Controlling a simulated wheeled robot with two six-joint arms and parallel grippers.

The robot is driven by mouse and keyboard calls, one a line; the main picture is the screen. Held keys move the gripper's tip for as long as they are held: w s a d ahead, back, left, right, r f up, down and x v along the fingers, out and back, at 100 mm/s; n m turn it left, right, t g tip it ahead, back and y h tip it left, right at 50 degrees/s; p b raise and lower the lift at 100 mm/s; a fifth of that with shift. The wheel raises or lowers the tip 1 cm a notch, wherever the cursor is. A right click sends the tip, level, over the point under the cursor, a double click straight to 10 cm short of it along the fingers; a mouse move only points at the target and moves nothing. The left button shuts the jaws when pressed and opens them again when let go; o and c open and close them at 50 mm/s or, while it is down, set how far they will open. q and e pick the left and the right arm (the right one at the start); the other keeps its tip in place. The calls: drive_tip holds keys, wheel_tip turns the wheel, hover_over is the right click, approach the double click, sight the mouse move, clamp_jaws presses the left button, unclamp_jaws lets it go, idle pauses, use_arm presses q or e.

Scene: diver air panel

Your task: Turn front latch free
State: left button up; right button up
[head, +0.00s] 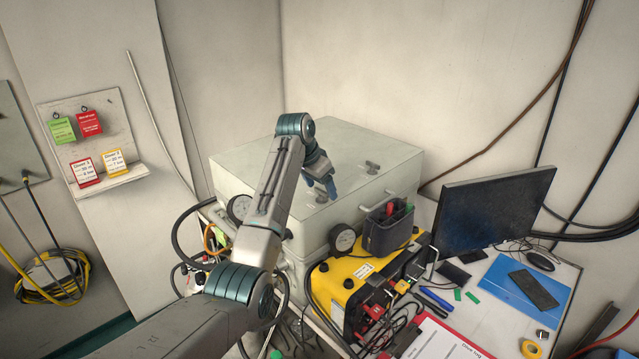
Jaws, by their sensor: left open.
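A large pale grey box (390,152) with a lid stands against the corner walls. Two small dark latch-like fittings show on its top: one farther back (372,167), and one nearer the front (321,198), just under my left gripper. I take the nearer one as the front latch; it is partly hidden by the fingers. My left gripper (323,187) is open, its blue fingers pointing down over the lid beside this fitting. I cannot tell whether they touch it. My right gripper is not in view.
Round gauges (342,238) sit at the box's front. A yellow-and-black unit (345,283) with a dark tool caddy (388,228) stands before it. A monitor (492,208) and a red clipboard (440,340) are at right. Tags hang on a wall board (90,107). The lid's back is clear.

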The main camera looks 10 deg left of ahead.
use_arm(q)
drive_tip(key=shift+c, duration=1.1)
drive_tip(key=c, duration=0.7)
drive_tip(key=shift+c, duration=0.4)
drive_tip(key=n+y, duration=0.1)
drive_tip(key=n, duration=0.1)
drive_tip(key=n+y, duration=0.1)
drive_tip(key=n, duration=0.4)
drive_tip(key=shift+d+t+y, duration=0.25)
drive_tip(key=shift+t+y, duration=0.15)
drive_tip(key=n+y, duration=0.1)
drive_tip(key=n, duration=0.2)
drive_tip(key=n+y, duration=0.1)
drive_tip(key=n, duration=0.1)
drive_tip(key=shift+d+n+g, duration=0.2)
drive_tip(key=shift+n+g, duration=0.1)
drive_tip(key=shift+n, duration=0.1)
drive_tip(key=shift+w+d+n+g+y, duration=0.1)
drive_tip(key=shift+n+g+y, duration=0.3)
drive_tip(key=shift+n, duration=0.9)
drive_tip(key=shift+w+n+g+y, duration=0.1)
drive_tip(key=shift+n+g+y, duration=0.25)
drive_tip(key=shift+n, duration=0.95)
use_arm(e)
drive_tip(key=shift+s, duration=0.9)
